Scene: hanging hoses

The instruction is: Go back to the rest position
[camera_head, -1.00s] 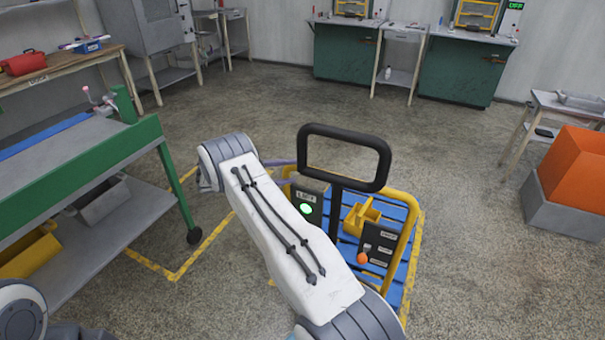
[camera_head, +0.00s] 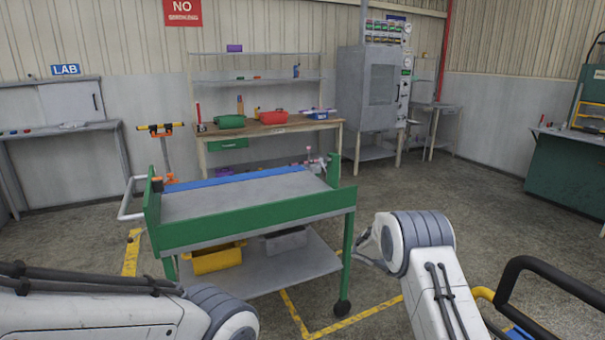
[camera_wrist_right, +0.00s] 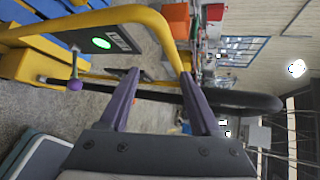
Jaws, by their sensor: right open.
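My right arm comes in at the lower right of the head view and bends at a joint beside the green cart. In the right wrist view my right gripper (camera_wrist_right: 160,77) is open, its two purple fingers apart with nothing held between them. The black handle (camera_wrist_right: 240,100) of the yellow-railed trolley passes close to the fingers; I cannot tell whether they touch. My left arm lies across the lower left of the head view, and its gripper is outside the frame.
A green cart (camera_head: 255,237) with a grey top stands just ahead. The trolley's black handle (camera_head: 550,280) shows at the lower right, with its yellow rail (camera_wrist_right: 150,20) in the wrist view. A workbench (camera_head: 265,130) stands behind. The floor at right centre is clear.

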